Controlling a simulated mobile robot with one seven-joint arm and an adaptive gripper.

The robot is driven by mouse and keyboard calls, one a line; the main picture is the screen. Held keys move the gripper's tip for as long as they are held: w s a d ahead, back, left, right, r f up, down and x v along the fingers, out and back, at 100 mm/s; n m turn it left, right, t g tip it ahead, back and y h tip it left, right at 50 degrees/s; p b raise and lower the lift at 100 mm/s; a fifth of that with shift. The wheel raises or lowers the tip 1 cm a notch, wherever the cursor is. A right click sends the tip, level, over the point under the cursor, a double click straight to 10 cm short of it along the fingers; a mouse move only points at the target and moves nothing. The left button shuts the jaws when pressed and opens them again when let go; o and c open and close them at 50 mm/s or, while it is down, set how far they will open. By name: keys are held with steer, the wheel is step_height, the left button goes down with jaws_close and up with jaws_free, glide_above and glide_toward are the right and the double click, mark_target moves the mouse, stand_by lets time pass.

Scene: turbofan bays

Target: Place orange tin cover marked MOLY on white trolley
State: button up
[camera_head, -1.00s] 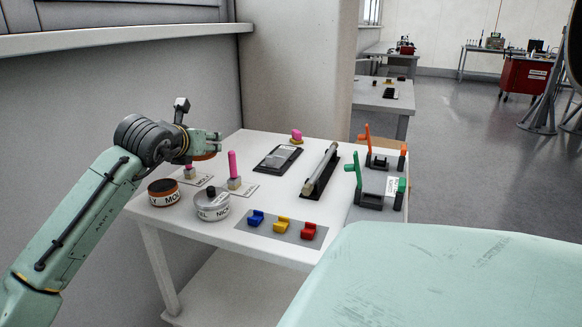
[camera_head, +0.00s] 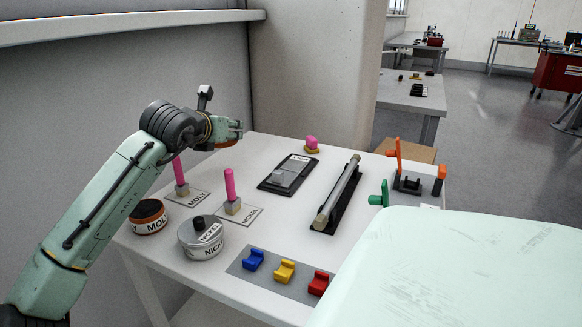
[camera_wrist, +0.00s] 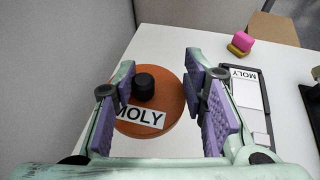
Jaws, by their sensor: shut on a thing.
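The orange tin cover (camera_wrist: 172,92) is a round disc with a black knob and a white MOLY label. In the wrist view it sits between the fingers of my gripper (camera_wrist: 160,84), which is shut on it. In the head view my gripper (camera_head: 232,127) is above the back left of a white table (camera_head: 262,226), with a little of the cover's orange showing beneath. The open MOLY tin (camera_head: 148,217) stands at the table's left edge. I cannot tell whether this table is the white trolley; no other white trolley is clear.
A lidded NICKEL tin (camera_head: 201,238) and two pink posts (camera_head: 230,186) stand at the left. Blue, yellow and red blocks (camera_head: 284,271) line the front. A black tray (camera_head: 288,173), a rod on a stand (camera_head: 337,194) and an orange-handled clamp (camera_head: 411,176) are farther right.

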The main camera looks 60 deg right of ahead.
step_height(320, 180, down, 10)
steer(key=shift+r+p, duration=0.15)
steer(key=shift+p, duration=0.15)
steer(key=o, duration=1.4)
steer(key=shift+a, duration=0.15)
